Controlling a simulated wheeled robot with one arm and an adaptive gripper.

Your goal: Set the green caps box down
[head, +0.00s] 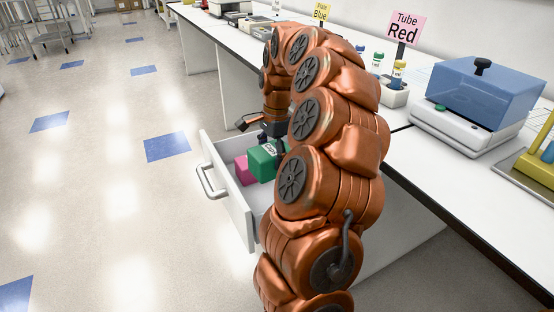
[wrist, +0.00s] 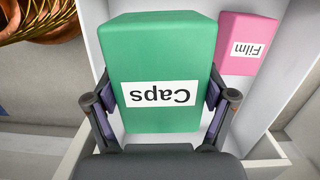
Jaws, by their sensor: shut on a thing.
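The green caps box (wrist: 165,55), with a white "Caps" label, is between the two fingers of my gripper (wrist: 160,103) in the wrist view. The fingers press on its left and right sides. In the head view the green box (head: 263,162) shows at the open drawer (head: 237,205), beside a pink box (head: 243,172). My gripper (head: 262,138) is partly hidden by my arm there. I cannot tell whether the green box touches the drawer floor.
The pink box, labelled "Film" (wrist: 247,44), lies in the drawer close to the green box's right in the wrist view. The drawer front has a handle (head: 208,181). The bench (head: 440,185) above carries a blue-lidded device (head: 485,95) and a tube rack (head: 392,92).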

